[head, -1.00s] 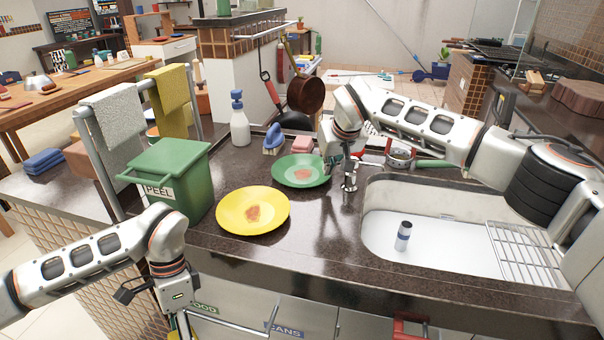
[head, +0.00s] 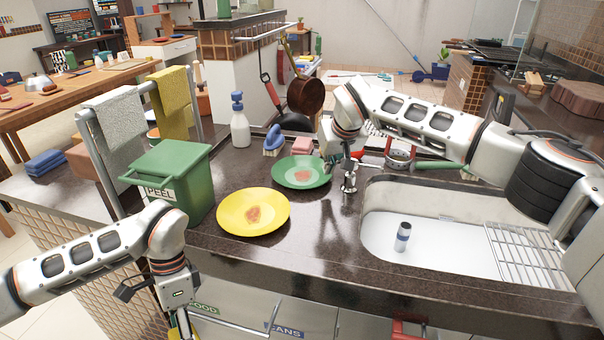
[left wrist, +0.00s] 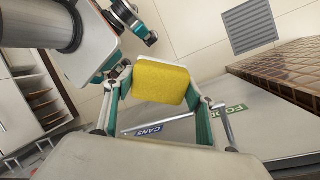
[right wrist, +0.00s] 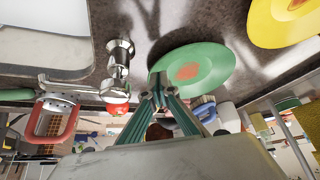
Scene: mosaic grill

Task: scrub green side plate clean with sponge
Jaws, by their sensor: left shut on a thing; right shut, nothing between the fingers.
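The green side plate (head: 286,179) lies on the dark counter left of the sink, with a reddish stain and a paler patch around it. It also shows in the right wrist view (right wrist: 215,62). My right gripper (right wrist: 160,88) is shut and empty, its tips close by the plate's rim; contact cannot be told. In the head view its fingers are mostly hidden behind the arm and tap. My left gripper (left wrist: 163,94) is shut on the yellow sponge (left wrist: 160,78), low in front of the counter cabinets. In the head view only a sliver of the sponge (head: 177,334) shows.
A yellow plate (head: 230,214) with a stain lies in front of the green plate. A green bin (head: 172,180) stands left. The tap (head: 349,180) and sink (head: 440,248) are right.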

